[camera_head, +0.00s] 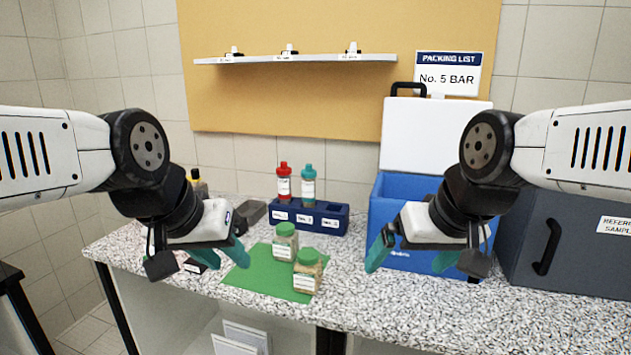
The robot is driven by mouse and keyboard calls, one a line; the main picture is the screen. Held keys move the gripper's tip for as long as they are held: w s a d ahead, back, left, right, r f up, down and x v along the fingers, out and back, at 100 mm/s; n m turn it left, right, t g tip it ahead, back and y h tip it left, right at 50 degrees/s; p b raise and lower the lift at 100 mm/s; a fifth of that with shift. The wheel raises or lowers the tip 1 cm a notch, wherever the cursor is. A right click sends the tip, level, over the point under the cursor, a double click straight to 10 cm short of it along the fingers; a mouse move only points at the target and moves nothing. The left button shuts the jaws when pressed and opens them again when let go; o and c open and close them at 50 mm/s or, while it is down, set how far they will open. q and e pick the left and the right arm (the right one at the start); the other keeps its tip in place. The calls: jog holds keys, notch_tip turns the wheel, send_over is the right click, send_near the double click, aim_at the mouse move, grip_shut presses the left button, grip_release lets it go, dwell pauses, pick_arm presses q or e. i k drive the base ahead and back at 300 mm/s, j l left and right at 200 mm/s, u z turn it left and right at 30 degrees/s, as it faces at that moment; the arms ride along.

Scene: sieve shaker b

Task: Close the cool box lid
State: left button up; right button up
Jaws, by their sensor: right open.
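The blue cool box (410,258) stands on the counter right of centre. Its white lid (425,135) is up, standing upright at the back of the box, with a black handle (408,90) at its top. My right gripper (422,262) is open and empty in front of the box and hides part of its front and opening. My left gripper (197,262) looks open and empty, over the left part of the counter, well away from the box.
A green mat (262,283) holds two jars (285,242) with green lids. Behind it, a blue rack (330,222) holds a red-capped and a teal-capped bottle. A dark grey case (565,250) stands right of the cool box. A shelf (300,60) is on the wall.

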aim_at(422, 135)
jog(key=z, duration=0.85)
